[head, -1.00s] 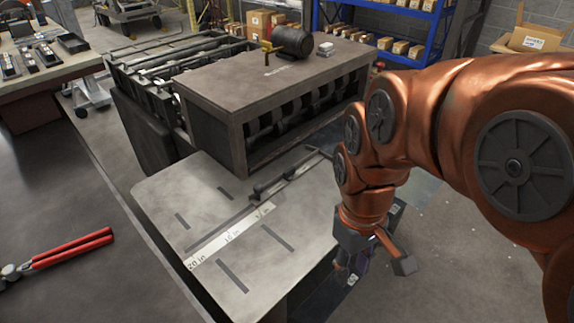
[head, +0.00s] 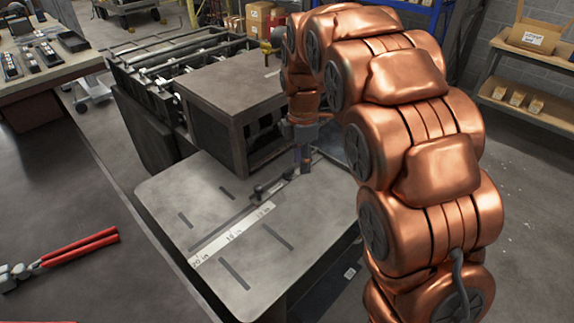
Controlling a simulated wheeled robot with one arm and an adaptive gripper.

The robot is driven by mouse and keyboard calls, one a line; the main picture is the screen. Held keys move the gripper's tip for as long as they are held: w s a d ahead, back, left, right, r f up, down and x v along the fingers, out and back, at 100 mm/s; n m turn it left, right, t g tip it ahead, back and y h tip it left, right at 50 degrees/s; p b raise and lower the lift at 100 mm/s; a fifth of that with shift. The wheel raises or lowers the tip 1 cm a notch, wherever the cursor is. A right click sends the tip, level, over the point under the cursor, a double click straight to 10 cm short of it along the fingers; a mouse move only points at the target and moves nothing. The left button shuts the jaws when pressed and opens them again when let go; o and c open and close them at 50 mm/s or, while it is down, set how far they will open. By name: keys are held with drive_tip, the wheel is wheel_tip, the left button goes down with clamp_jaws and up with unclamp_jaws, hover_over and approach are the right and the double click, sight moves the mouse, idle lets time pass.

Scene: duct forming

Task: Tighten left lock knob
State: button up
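The forming machine's pale metal feed table (head: 180,180) carries a fence bar with a printed inch scale (head: 232,233). Two small dark knobs sit along the bar: the nearer, left one (head: 258,190) stands clear, and the farther one (head: 288,174) is close to my gripper. My gripper (head: 304,166) points down over the far right end of the bar, just right of the farther knob. It is small and partly in shadow, so I cannot tell its finger opening or whether it touches anything.
The machine's boxy housing (head: 215,85) stands right behind the feed table, close to my gripper. My copper arm covers the machine's right side. The feed table's front is clear.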

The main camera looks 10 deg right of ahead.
sight(287, 170)
drive_tip(key=w+n, duration=0.2)
drive_tip(key=w+a+f+n, duration=0.1)
drive_tip(key=w, duration=0.2)
drive_tip(key=w+a+f+n+p, duration=0.1)
drive_tip(key=w+n, duration=0.1)
drive_tip(key=w, duration=0.1)
drive_tip(key=shift+w+f+n, duration=0.15)
drive_tip(key=shift+f+n, duration=0.05)
drive_tip(key=shift+n, duration=0.1)
drive_tip(key=shift+f+p, duration=1.5)
drive_tip(key=shift+f, duration=2.45)
drive_tip(key=shift+c, duration=0.3)
clamp_jaws()
